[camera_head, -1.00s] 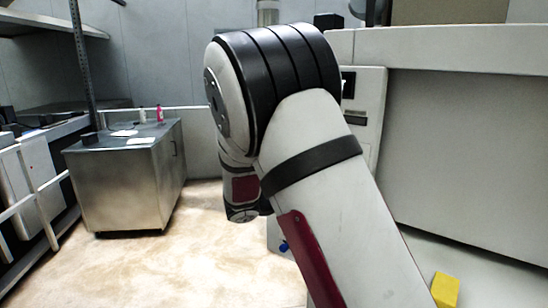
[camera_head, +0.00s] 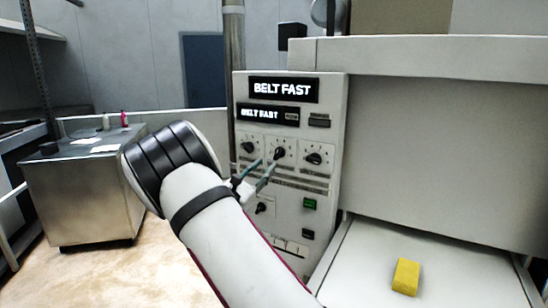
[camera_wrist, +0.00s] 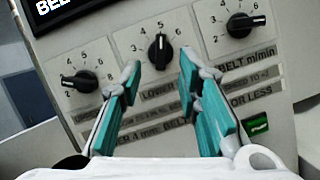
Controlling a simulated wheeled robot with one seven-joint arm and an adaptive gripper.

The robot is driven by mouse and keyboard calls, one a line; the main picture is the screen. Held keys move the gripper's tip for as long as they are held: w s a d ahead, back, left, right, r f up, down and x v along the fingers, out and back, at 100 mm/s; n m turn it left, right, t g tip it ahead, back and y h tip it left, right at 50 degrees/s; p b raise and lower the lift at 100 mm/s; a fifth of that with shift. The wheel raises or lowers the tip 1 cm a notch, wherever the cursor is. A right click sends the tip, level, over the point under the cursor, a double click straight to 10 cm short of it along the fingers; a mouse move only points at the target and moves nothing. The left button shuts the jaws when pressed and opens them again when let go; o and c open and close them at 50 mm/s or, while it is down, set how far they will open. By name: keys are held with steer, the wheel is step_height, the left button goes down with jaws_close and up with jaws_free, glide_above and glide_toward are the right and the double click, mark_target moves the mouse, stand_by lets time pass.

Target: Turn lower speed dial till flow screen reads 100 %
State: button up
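The control panel (camera_head: 315,230) carries a row of three black dials. The middle dial (camera_head: 279,153) has a label starting "LOWER" beneath it in the wrist view; there the dial (camera_wrist: 160,52) has its pointer near upright, by 5. The upper screen (camera_head: 283,90) and the smaller screen (camera_head: 260,115) below it both read "BELT FAST"; I see no percent figure. My gripper (camera_wrist: 160,76) is open and empty, its teal fingers to the left and right, just below the middle dial. In the head view my gripper (camera_head: 263,168) is in front of the panel.
A left dial (camera_wrist: 80,82) and a right dial (camera_wrist: 240,25), labelled "BELT m/min", flank the middle one closely. A green switch (camera_head: 309,204) and a lower knob (camera_head: 262,208) sit below. A yellow block (camera_head: 406,276) lies on the white bed at right. A steel cabinet (camera_head: 85,205) stands left.

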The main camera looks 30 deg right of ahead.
mark_target(276, 154)
steer(key=x, duration=0.6)
jaws_close()
